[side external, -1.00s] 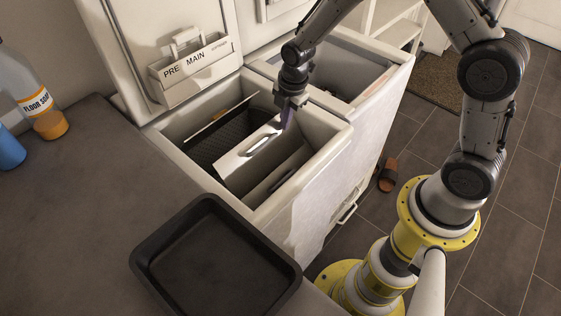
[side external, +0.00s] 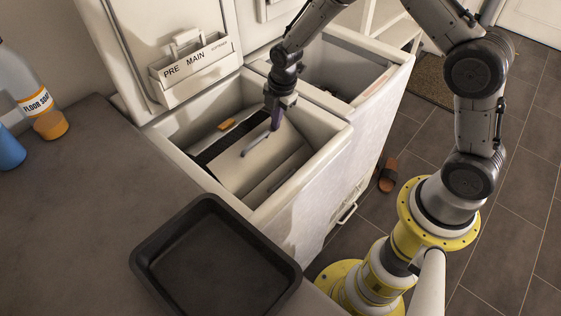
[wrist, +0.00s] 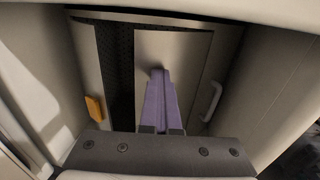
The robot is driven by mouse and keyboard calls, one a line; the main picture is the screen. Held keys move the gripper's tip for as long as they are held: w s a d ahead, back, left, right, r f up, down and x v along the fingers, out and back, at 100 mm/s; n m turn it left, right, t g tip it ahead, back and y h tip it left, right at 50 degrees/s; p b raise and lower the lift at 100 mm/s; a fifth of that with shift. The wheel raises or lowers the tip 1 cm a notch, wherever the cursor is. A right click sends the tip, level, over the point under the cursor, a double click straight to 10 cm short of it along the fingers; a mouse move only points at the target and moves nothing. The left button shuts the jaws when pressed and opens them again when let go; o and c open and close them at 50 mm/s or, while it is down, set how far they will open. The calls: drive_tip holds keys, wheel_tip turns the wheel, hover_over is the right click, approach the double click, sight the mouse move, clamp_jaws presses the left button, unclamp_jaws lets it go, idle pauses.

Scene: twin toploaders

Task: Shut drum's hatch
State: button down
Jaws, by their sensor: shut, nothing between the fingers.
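The open-topped left washer holds the drum, whose dark perforated inside (wrist: 124,60) shows through a gap. The hatch's pale metal leaf (side external: 240,172) slopes beside this gap and also shows in the wrist view (wrist: 186,58). Another leaf with an orange catch (side external: 227,124) lies across the gap; the catch shows at left in the wrist view (wrist: 95,107). The leaves are apart. My gripper (side external: 275,126) is shut and empty, its purple fingers (wrist: 160,85) over the pale leaf near its gap-side edge. I cannot tell whether they touch it.
The washer's white rim (side external: 325,150) surrounds the drum closely. A second open toploader (side external: 385,85) stands behind. A black tray (side external: 165,285), a soap bottle (side external: 45,115) and a blue cup (side external: 8,152) are on the dark counter. The raised lid (side external: 120,60) stands behind.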

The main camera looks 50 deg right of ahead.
drive_tip(key=shift+w+f, duration=1.2)
drive_tip(key=shift+f, duration=0.4)
drive_tip(key=shift+r, duration=0.1)
drive_tip(key=shift+r, duration=4.95)
drive_tip(key=shift+r, duration=0.15)
